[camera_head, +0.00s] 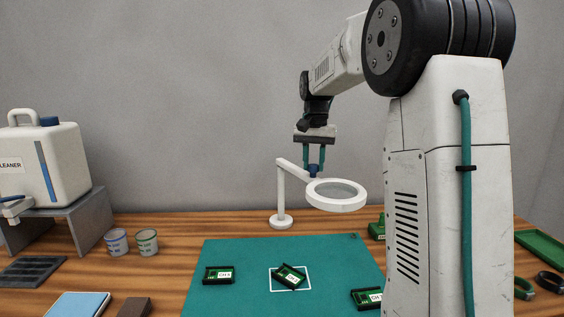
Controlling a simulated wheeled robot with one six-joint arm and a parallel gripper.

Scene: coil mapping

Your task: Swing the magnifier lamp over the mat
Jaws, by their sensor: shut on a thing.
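The white magnifier lamp (336,195) has a ring head with a lens, on an arm from an upright post (281,195) with a round base behind the mat. Its head hangs above the back right part of the teal mat (232,258). My gripper (315,167) points down and is shut on the blue knob (314,170) on the lamp's arm, just behind the ring. On the mat, a green board (289,276) sits tilted within a white square outline. Another board (218,275) lies at the left and a third (367,298) at the front right.
Two small tubs (147,242) stand left of the mat. A white cleaner jug (42,160) sits on a grey stand (88,222). A dark tray (32,271), blue book (77,305) and brown block (134,307) lie front left. A green tray (541,249) lies far right.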

